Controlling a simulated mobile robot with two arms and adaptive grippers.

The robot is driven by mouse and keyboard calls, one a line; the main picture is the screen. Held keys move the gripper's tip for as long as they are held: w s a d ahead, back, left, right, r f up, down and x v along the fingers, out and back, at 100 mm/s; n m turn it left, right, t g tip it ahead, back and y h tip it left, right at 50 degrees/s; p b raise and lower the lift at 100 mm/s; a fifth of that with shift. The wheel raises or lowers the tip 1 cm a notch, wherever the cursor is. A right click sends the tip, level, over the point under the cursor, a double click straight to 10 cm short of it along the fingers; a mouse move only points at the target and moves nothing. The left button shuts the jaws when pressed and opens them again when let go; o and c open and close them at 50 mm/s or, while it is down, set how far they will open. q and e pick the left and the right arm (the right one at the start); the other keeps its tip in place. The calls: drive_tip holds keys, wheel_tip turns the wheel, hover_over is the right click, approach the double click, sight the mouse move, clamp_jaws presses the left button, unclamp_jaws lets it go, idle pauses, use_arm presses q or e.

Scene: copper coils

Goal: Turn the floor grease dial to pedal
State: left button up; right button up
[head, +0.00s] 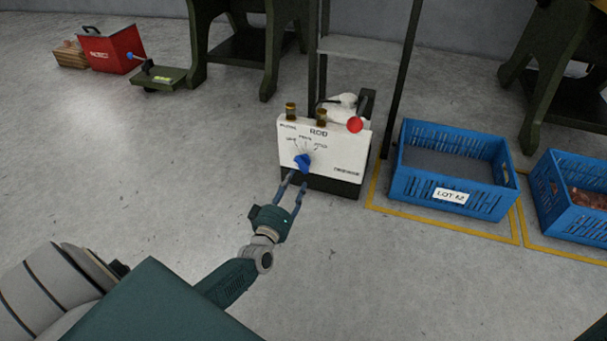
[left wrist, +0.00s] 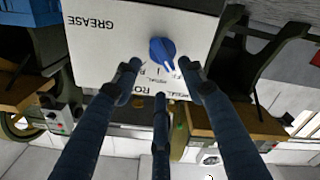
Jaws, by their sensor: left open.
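The floor grease unit (head: 345,166) is a white-faced box with a black base, standing on the floor at the middle of the head view. Its blue dial (head: 302,161) sits on the front panel below small printed labels. In the left wrist view the unit's panel (left wrist: 115,45) appears upside down, with the dial (left wrist: 162,50) just beyond my fingertips. The small position labels are too blurred to read surely. My left gripper (head: 296,179) is open, its fingers (left wrist: 160,78) spread and empty in front of the dial. I cannot tell whether a fingertip touches it. My right gripper is out of view.
A red knob (head: 355,125) and brass fittings (head: 321,117) stand on top of the unit. A blue crate (head: 455,205) is to its right, with another crate (head: 570,212) beyond.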

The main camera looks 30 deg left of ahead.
sight(301, 168)
use_arm(q)
drive_tip(key=b+x, duration=0.2)
drive_tip(key=x, duration=0.1)
drive_tip(key=b+x, duration=0.2)
drive_tip(key=x, duration=0.2)
drive_tip(key=shift+w+f, duration=0.15)
drive_tip(key=shift+f, duration=0.1)
drive_tip(key=shift+w+a+r, duration=0.1)
drive_tip(key=shift+w+r, duration=0.05)
drive_tip(key=shift+w, duration=0.25)
clamp_jaws()
